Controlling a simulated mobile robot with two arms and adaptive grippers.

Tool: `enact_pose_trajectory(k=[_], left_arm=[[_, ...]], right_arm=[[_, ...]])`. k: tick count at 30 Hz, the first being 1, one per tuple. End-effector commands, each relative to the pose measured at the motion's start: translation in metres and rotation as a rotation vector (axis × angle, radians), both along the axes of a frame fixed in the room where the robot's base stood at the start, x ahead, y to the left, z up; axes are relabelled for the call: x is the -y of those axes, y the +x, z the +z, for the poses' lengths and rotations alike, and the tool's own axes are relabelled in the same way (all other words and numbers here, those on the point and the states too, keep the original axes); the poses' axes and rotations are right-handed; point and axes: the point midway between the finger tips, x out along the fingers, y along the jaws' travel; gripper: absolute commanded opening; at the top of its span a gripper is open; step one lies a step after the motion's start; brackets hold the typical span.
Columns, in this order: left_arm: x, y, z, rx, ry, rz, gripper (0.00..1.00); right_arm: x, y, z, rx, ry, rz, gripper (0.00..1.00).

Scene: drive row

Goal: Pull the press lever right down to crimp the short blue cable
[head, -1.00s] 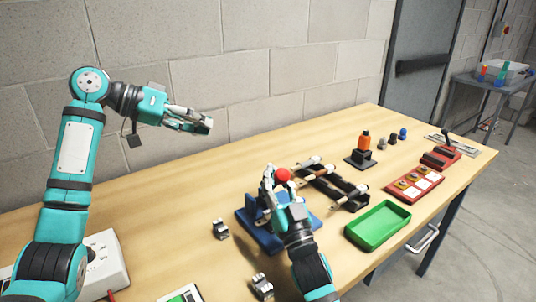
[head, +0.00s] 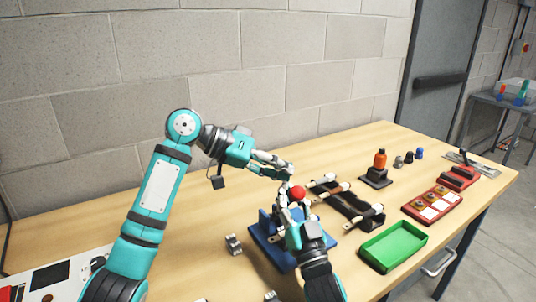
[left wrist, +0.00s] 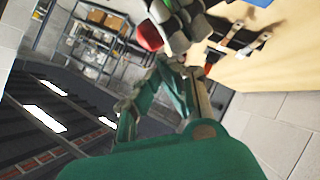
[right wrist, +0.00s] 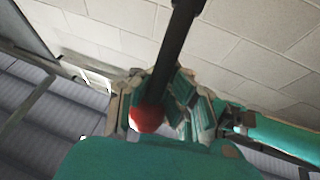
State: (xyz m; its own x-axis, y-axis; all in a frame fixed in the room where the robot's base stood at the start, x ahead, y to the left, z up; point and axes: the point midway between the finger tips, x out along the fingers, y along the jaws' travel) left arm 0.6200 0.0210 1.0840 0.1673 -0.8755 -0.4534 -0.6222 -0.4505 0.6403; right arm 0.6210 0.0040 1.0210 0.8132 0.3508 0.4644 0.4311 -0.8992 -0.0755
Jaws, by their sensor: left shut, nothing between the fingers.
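The blue press (head: 296,259) stands on the bench. Its lever ends in a red ball knob (head: 298,193), and the black lever rod (right wrist: 172,50) crosses the right wrist view. My right gripper (head: 292,205) has its fingers on both sides of the knob, which also shows between them in the right wrist view (right wrist: 147,118). I cannot tell whether they grip it. My left gripper (head: 289,171) is shut and empty, just above and behind the knob in the head view. The knob also shows near its fingertips in the left wrist view (left wrist: 150,37). I cannot make out the short blue cable.
A black rack with pale-ended pieces (head: 352,205) stands right of the press. A small metal clamp (head: 233,245) sits left of the press. The block wall rises behind.

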Motion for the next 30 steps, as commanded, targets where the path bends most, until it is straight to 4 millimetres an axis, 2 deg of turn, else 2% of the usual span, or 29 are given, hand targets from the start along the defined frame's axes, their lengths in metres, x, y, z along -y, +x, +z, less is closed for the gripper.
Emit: enact_pose_trajectory(k=[14, 21, 28, 30], left_arm=[[0.004, -0.004, -0.006, 0.002, 0.000, 0.000, 0.00], [0.014, -0.016, -0.017, 0.047, 0.036, -0.003, 0.00], [0.015, -0.016, -0.017, 0.047, 0.037, -0.004, 0.00], [0.015, -0.016, -0.017, 0.047, 0.037, -0.002, 0.00]], right_arm=[[0.003, 0.000, 0.004, 0.006, 0.006, -0.004, 0.00], [0.003, 0.000, 0.004, 0.006, 0.005, -0.003, 0.00], [0.001, 0.000, 0.005, 0.009, 0.004, -0.001, 0.00], [0.001, 0.000, 0.005, 0.009, 0.004, -0.001, 0.09]])
